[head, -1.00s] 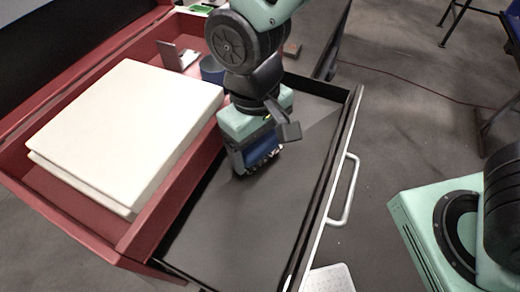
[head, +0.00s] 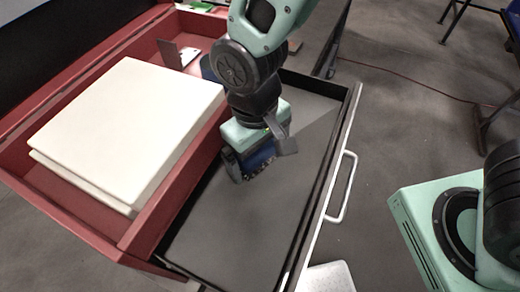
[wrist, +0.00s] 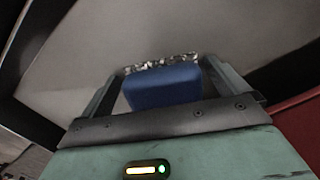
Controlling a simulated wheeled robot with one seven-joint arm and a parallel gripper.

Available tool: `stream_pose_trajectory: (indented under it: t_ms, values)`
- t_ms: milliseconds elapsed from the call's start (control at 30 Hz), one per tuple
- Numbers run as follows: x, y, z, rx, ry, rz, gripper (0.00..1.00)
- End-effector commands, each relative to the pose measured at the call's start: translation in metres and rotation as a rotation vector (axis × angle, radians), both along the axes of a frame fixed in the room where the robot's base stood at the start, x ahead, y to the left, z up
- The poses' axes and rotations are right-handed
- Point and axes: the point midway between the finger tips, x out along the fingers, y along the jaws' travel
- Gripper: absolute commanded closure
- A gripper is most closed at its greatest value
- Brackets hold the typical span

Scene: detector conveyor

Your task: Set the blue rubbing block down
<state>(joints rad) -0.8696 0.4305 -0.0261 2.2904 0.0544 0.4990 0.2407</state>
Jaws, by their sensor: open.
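The blue rubbing block (head: 258,161) is low in the open dark drawer (head: 232,225), partly hidden by my gripper (head: 250,166) in the head view. In the wrist view, the block (wrist: 163,88) lies between the two fingers of my gripper (wrist: 160,75), with a speckled grey strip along its far edge. The fingers are open, with a narrow gap showing on each side of the block. The block appears to rest on the drawer floor, though its underside is hidden.
A stack of cream panels (head: 125,130) lies in the red tray (head: 150,236) left of the drawer. A thin metal bracket (head: 178,55) and a blue object (head: 208,67) stand behind. The drawer's front and right floor is clear. A green machine (head: 430,230) stands at right.

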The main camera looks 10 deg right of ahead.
Motion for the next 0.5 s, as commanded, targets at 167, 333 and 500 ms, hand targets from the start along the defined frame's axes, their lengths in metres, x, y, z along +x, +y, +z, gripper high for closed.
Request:
stream_pose_trajectory:
  t_ms: [167,333,500]
  values:
    - [0.0,0.0,0.005,0.0,0.0,0.001,0.0]
    - [0.002,0.002,0.028,0.004,-0.003,0.0,0.0]
    - [0.005,0.004,0.065,0.005,-0.005,0.001,0.0]
